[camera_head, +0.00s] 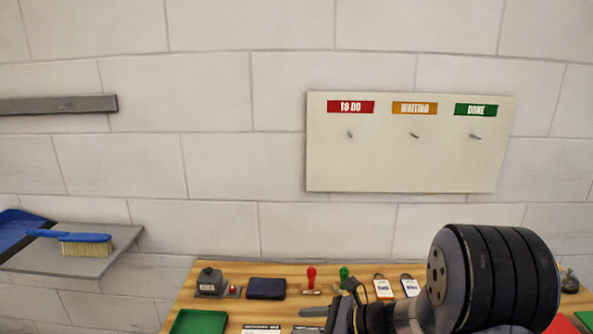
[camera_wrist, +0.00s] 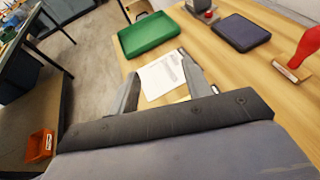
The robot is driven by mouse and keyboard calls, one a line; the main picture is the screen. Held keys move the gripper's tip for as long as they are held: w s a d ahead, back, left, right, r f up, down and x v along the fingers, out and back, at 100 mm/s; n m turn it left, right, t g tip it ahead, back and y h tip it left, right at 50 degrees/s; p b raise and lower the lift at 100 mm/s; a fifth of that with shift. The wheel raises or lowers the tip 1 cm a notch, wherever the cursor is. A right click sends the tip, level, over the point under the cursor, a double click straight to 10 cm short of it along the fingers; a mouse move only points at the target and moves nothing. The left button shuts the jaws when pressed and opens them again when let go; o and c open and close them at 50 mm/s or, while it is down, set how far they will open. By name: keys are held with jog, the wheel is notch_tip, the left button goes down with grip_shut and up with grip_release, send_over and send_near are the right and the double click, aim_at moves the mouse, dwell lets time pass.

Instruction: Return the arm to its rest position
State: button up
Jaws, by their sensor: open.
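My gripper (camera_wrist: 160,70) is open in the wrist view, its two grey fingers spread apart with nothing held between them. Beyond the fingers a white printed sheet (camera_wrist: 161,78) lies on the wooden bench (camera_wrist: 235,85). In the head view my arm reaches in from the lower right over the bench (camera_head: 235,300), and its dark rounded link covers the bench's right part. My gripper (camera_head: 318,316) is low in that view, partly cut off by the bottom edge.
A green tray (camera_head: 198,322), a dark blue pad (camera_head: 266,288), a red-handled stamp (camera_head: 311,280), a green-handled stamp (camera_head: 344,276) and two tags (camera_head: 384,288) are on the bench. A board (camera_head: 410,155) hangs on the wall. A blue brush (camera_head: 80,240) lies on a shelf at left.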

jog(key=shift+g, duration=0.3)
jog(key=f+b, duration=0.1)
jog(key=s+f+b, duration=0.1)
jog(key=f+b, duration=0.1)
jog(key=shift+s+a+f, duration=0.25)
jog(key=shift+s+f, duration=0.1)
jog(key=shift+f, duration=0.05)
jog(key=shift+s+f+n+b, duration=0.1)
jog(key=shift+f+n+b, duration=0.2)
jog(key=shift+f+b, duration=0.35)
